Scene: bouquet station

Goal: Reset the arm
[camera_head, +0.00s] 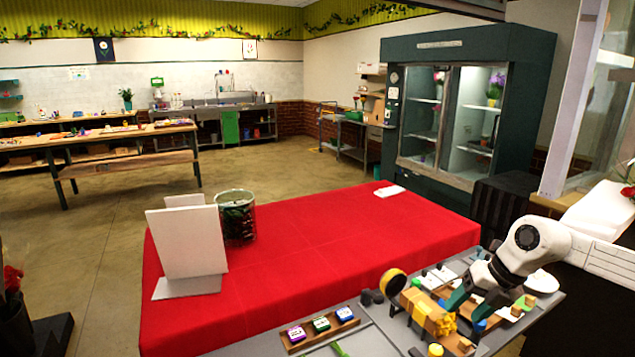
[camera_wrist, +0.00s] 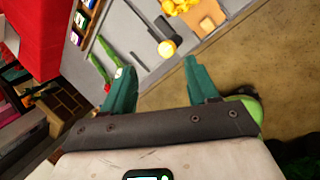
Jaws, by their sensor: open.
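My arm reaches in from the right in the head view, over the grey work surface (camera_head: 375,335) at the red table's right front. My gripper (camera_head: 468,302) has dark teal fingers and points down among the small items there. In the wrist view my gripper (camera_wrist: 157,75) shows its two fingers wide apart, with nothing between them. A yellow round item (camera_wrist: 167,48) lies beyond the fingertips. A green stem-like item (camera_wrist: 100,68) lies to the left of them.
The red table (camera_head: 330,240) holds a white stand (camera_head: 190,240), a glass vessel (camera_head: 236,215) and small white cards (camera_head: 389,191). A gold roll (camera_head: 393,282) and a wooden tray (camera_head: 320,328) of colored pads lie on the grey surface. A flower cooler (camera_head: 450,110) stands behind.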

